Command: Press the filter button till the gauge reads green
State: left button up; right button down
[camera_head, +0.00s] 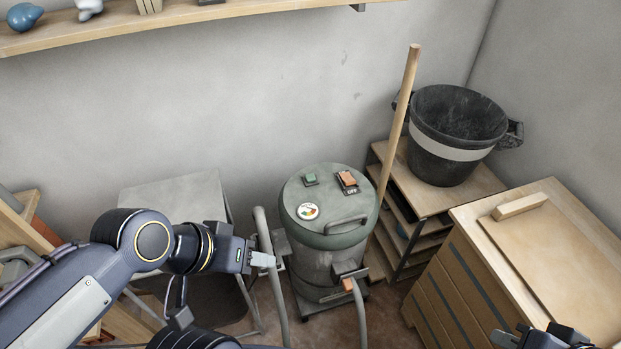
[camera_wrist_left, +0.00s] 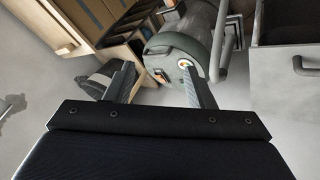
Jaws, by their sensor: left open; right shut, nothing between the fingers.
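The grey-green vacuum drum (camera_head: 330,255) stands on the floor in the middle of the head view. On its lid are a small green button (camera_head: 310,178), an orange switch (camera_head: 348,178) marked OFF, and a round white gauge (camera_head: 308,211) with coloured sectors. The needle is too small to read. My left gripper (camera_head: 272,262) is left of the drum, lower than the lid and apart from the button. In the left wrist view its fingers (camera_wrist_left: 158,82) are open and empty, and one partly covers the gauge (camera_wrist_left: 184,64). My right gripper (camera_head: 545,337) is shut, partly cut off at the bottom right.
A hose (camera_head: 268,250) rises beside my left gripper. A wooden pole (camera_head: 398,120) leans behind the drum. A wooden cabinet (camera_head: 470,215) is at front right, and a grey table (camera_head: 175,195) stands left.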

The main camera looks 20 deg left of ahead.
dwell(0.3)
pick_arm(q)
grip_shut()
dwell(1.6)
